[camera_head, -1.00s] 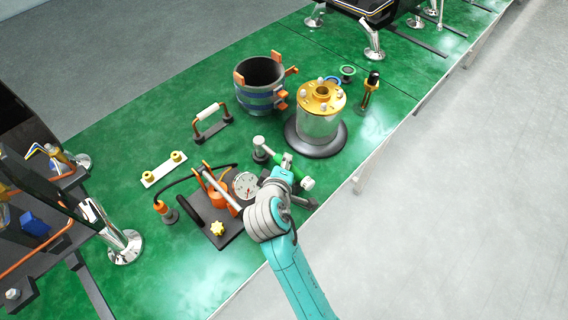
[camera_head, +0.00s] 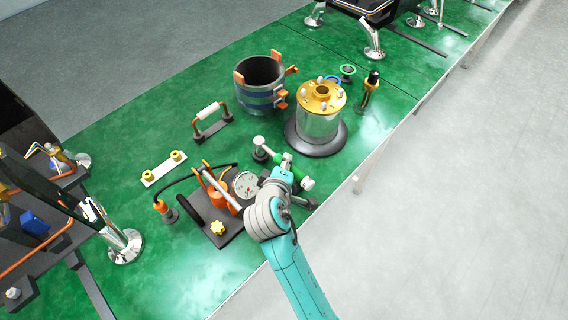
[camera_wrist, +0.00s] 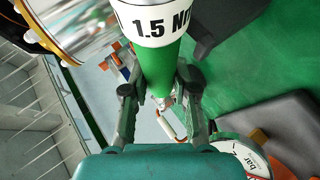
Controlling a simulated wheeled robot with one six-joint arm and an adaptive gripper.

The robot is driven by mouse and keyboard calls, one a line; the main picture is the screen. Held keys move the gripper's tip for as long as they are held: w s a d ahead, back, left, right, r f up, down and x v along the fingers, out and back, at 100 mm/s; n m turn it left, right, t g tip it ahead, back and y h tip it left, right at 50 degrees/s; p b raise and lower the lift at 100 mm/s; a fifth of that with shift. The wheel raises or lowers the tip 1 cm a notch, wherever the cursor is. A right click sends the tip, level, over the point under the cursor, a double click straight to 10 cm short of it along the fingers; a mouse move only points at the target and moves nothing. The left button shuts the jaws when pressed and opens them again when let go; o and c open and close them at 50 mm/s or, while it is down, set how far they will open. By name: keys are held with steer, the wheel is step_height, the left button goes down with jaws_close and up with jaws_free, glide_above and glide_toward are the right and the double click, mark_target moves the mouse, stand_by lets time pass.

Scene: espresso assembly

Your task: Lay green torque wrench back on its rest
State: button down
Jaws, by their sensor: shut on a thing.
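The green torque wrench is gripped across its green handle (camera_wrist: 165,80), with a white "1.5 N" band above the grip in the wrist view. In the head view its green length (camera_head: 281,170) shows just beyond my wrist, with a pale end to the right. My gripper (camera_wrist: 160,75) is shut on the handle, one finger on each side. A dark, low piece (camera_head: 301,202), perhaps part of the rest, shows right beside my wrist; my arm hides much of it. I cannot tell whether the wrench touches the rest.
A hand pump with a dial gauge (camera_head: 245,185) stands close left of my wrist, and the gauge (camera_wrist: 240,155) shows low in the wrist view. A gold-topped cylinder (camera_head: 319,122) on a dark base stands beyond the wrench. The table's edge runs close on the right.

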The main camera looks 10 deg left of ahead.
steer(key=shift+f, duration=0.2)
steer(key=shift+f, duration=0.1)
steer(key=c, duration=0.8)
jaws_free()
steer(key=shift+f, duration=0.1)
steer(key=shift+s, duration=0.1)
steer(key=v, duration=1.2)
steer(key=shift+f, duration=0.1)
